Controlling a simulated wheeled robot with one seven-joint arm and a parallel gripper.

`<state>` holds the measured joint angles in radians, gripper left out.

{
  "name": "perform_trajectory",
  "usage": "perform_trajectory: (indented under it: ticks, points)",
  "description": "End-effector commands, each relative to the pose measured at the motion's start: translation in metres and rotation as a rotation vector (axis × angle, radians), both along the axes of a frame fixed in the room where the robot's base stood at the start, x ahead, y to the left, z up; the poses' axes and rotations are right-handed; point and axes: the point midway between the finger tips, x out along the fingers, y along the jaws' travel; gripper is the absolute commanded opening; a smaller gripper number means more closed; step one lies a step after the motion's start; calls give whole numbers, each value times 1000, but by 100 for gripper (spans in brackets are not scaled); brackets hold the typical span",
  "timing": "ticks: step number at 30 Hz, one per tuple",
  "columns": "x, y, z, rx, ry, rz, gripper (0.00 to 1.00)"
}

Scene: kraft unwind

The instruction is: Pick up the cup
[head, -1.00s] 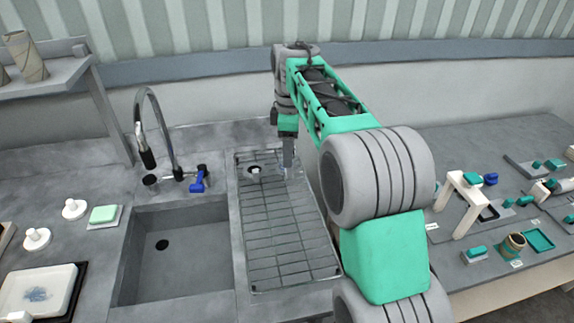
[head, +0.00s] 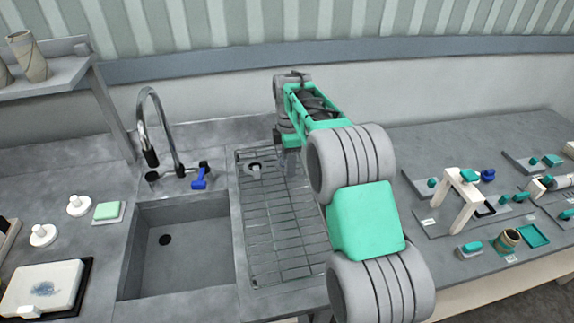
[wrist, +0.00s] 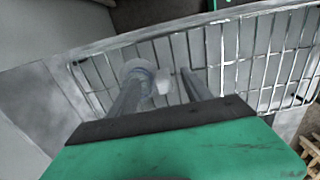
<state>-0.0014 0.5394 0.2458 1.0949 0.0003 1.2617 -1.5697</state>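A small pale cup (head: 254,170) sits on the wire drying rack (head: 285,235), near its back left corner. In the wrist view the cup (wrist: 140,68) is a greyish round shape at the tip of the left finger, with a whitish part just right of it. My gripper (head: 288,165) is low over the back of the rack, to the right of the cup. In the wrist view my gripper's (wrist: 164,84) two fingers are apart with nothing clearly held. The left finger hides part of the cup, and I cannot tell whether they touch.
The sink (head: 185,245) and tap (head: 160,125) are left of the rack. A blue item (head: 199,178) lies beside the tap. A shelf (head: 55,75) with brown tumblers stands at far left.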

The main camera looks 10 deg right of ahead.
Motion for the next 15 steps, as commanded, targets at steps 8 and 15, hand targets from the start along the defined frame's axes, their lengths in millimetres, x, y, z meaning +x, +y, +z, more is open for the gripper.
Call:
perform_trajectory:
  ticks: [8, 15]
  points:
    - [0, 0, 0, 0, 0, 0, 35]
    - [0, 0, 0, 0, 0, 0, 15]
